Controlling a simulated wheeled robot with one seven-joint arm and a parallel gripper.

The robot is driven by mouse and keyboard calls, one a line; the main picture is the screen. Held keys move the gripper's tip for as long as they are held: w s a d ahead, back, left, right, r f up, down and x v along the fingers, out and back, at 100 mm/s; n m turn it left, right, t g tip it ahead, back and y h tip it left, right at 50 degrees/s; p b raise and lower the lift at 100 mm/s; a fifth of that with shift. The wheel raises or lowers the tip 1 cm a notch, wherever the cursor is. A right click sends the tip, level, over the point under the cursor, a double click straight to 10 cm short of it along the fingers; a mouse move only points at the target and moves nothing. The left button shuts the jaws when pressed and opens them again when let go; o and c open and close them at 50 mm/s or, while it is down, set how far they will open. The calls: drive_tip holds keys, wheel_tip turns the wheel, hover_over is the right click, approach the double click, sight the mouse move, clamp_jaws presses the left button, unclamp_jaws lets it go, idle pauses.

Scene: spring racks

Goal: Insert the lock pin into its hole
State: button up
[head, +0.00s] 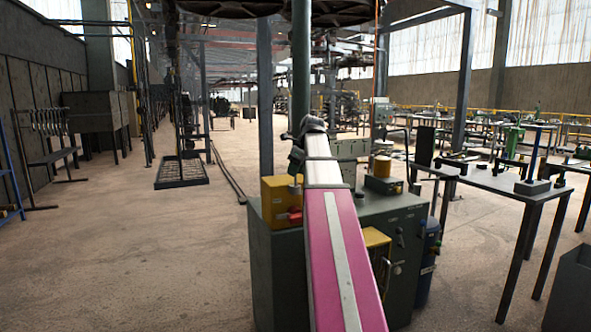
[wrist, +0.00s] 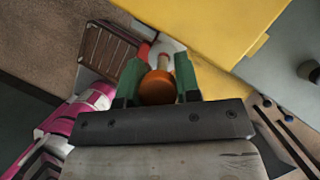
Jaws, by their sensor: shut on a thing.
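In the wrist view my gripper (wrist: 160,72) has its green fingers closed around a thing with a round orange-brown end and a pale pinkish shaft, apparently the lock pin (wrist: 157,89). The shaft points away from the camera, and its far end is hard to make out. In the head view my gripper (head: 297,157) is a small dark shape at the far end of my pink arm, beside the yellow box on the bench. The pin cannot be made out there. I cannot identify the hole in either view.
A yellow box (head: 276,190) with a red part (head: 294,216) stands on the grey-green bench cabinet (head: 408,228). The yellow surface (wrist: 205,25) lies close beyond my fingers. Another yellow box (head: 376,240) sits right of my arm. Open floor (head: 150,260) lies left.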

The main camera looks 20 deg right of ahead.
sight(296, 185)
drive_tip(key=shift+f, duration=1.8)
drive_tip(key=o, duration=1.1)
drive_tip(key=shift+c, duration=0.2)
drive_tip(key=v, duration=1)
drive_tip(key=shift+r, duration=0.4)
drive_tip(key=shift+s, duration=0.2)
